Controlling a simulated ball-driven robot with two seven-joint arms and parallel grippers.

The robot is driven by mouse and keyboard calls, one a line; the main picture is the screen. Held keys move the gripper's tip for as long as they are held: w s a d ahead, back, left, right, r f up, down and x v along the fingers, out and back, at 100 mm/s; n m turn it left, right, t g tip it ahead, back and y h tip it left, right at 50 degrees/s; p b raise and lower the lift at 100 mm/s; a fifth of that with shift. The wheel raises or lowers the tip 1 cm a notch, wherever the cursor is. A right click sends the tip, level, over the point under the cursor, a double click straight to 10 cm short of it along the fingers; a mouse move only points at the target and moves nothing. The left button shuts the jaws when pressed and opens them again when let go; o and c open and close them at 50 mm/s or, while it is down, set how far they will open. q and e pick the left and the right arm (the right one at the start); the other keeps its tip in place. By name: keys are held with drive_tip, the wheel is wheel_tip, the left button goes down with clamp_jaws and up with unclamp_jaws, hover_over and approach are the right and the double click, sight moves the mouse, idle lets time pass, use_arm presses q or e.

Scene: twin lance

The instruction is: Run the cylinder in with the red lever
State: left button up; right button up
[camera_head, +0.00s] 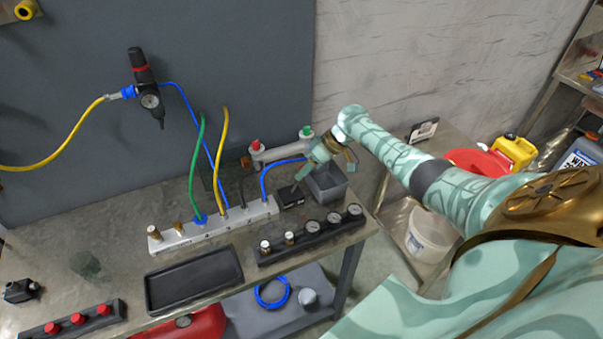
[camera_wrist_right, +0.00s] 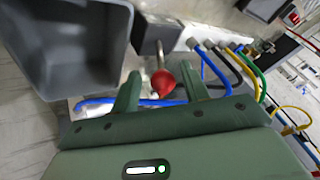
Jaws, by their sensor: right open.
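A red knob on a short metal stem (camera_wrist_right: 163,82), which looks like the red lever, stands out from a dark block (camera_wrist_right: 157,32) in the right wrist view. My right gripper (camera_wrist_right: 162,74) is open, with one finger on each side of the knob; I cannot tell if they touch it. In the head view my right gripper (camera_head: 303,173) is over the small black box (camera_head: 291,197) at the bench's right end, and the lever cannot be made out there. A grey fitting with red and green caps (camera_head: 280,150) stands behind; I cannot tell if it is the cylinder. My left gripper is not in view.
A grey bin (camera_head: 327,184) stands close beside my right gripper; it also shows in the wrist view (camera_wrist_right: 75,40). A blue hose (camera_head: 275,166) runs near the fingers to the white manifold (camera_head: 235,222). A gauge strip (camera_head: 312,235) and an empty black tray (camera_head: 195,278) lie in front.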

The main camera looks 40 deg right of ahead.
drive_tip(key=p+v, duration=0.2)
drive_tip(key=v, duration=1)
drive_tip(key=shift+s+d+r, duration=0.2)
drive_tip(key=shift+r, duration=0.1)
